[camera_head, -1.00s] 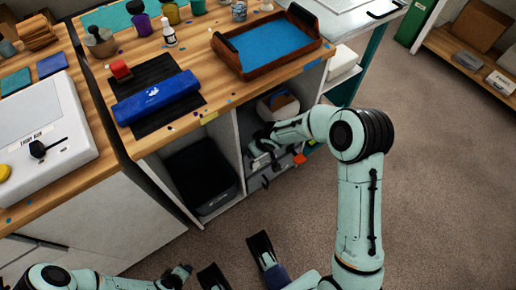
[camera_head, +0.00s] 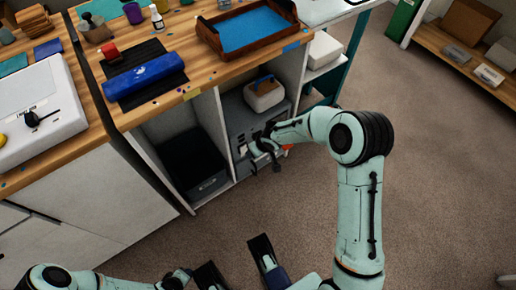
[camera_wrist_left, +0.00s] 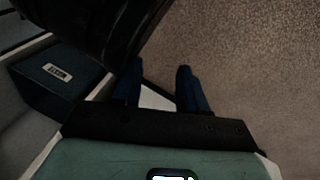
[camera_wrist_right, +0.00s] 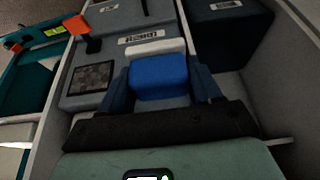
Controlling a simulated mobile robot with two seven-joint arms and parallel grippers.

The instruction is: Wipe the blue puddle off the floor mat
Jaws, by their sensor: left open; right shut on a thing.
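My right gripper (camera_wrist_right: 162,84) is shut on a blue block with a white band, which looks like a sponge (camera_wrist_right: 160,76). In the head view the right gripper (camera_head: 264,152) is at the open front of the bench's lower shelf.
The wooden bench (camera_head: 130,108) carries a brown tray (camera_head: 208,38) with a blue inside and a blue roll (camera_head: 145,78). Its shelf holds a white tub (camera_head: 264,98) and a black bin (camera_head: 195,165). Carpet (camera_head: 430,190) is clear at right.

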